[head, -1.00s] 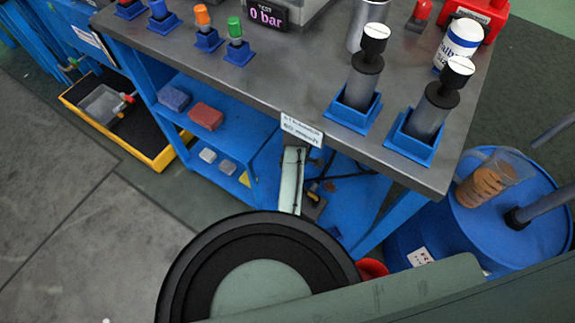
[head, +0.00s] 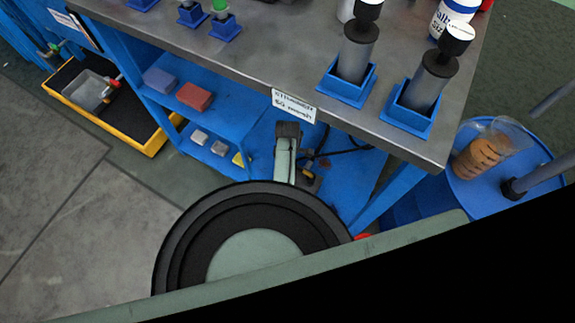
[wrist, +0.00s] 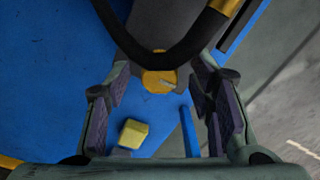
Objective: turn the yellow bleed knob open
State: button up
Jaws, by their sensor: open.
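The yellow bleed knob (wrist: 158,82) is round with a pale slot or mark. In the wrist view it sits on the end of a grey body (wrist: 150,28), beneath a black curved hose (wrist: 165,58). My gripper (wrist: 161,98) is open, with its dark ridged pads to the left and right of the knob. I see no clear contact, and the depth between pads and knob is hard to judge. In the head view my arm reaches under the bench edge, and the fingers cannot be made out there.
The grey bench top (head: 280,55) overhangs the arm. A blue drum (head: 500,205) with a beaker stands at the right.

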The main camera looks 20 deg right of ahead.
jog(key=shift+c, duration=0.4)
jog(key=c, duration=1.1)
